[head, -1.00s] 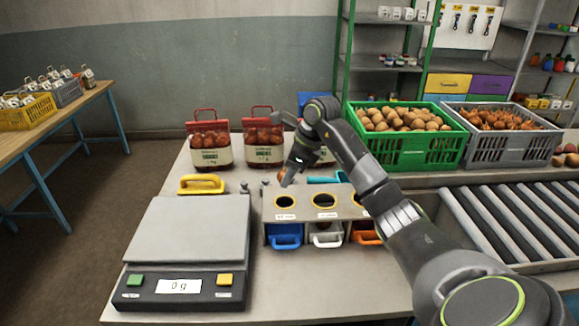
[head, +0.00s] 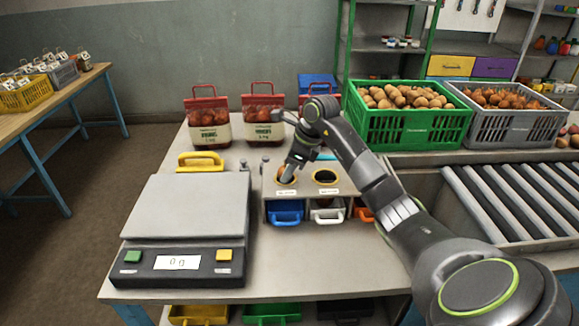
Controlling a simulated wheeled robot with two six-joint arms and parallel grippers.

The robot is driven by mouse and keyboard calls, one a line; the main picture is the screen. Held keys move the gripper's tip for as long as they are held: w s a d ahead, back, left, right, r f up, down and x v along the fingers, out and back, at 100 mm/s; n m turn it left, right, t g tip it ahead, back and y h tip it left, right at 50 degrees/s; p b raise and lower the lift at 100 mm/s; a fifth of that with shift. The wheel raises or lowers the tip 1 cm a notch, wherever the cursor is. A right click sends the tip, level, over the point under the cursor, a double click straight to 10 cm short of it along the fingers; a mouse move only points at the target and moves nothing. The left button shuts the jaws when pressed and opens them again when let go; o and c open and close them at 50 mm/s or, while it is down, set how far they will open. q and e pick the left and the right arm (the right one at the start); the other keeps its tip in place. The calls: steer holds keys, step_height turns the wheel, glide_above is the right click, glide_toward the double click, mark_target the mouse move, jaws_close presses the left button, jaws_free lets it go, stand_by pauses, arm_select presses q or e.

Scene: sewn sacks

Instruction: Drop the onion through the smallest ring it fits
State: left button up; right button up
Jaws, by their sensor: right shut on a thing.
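My right gripper (head: 288,170) is at the left ring (head: 279,182) of the sizing stand (head: 307,190), its fingertips at the opening. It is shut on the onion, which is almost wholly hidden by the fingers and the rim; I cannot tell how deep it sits. The middle ring (head: 326,177) is open and dark inside. The right-hand ring is hidden behind my right arm. Under the stand are a blue bin (head: 286,212), a white bin (head: 327,211) and an orange bin (head: 364,213), left to right. My left gripper is out of view.
A scale (head: 185,225) reading 0 g stands left of the stand, with a yellow-handled thing (head: 200,160) behind it. Red-topped sacks (head: 208,122) stand at the back. A green crate (head: 408,125) of potatoes and a grey crate (head: 505,125) of onions are at the back right, beyond a roller conveyor (head: 510,205).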

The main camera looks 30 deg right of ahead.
steer(key=o, duration=1)
steer(key=shift+b+v, duration=0.5)
steer(key=shift+v, duration=8.2)
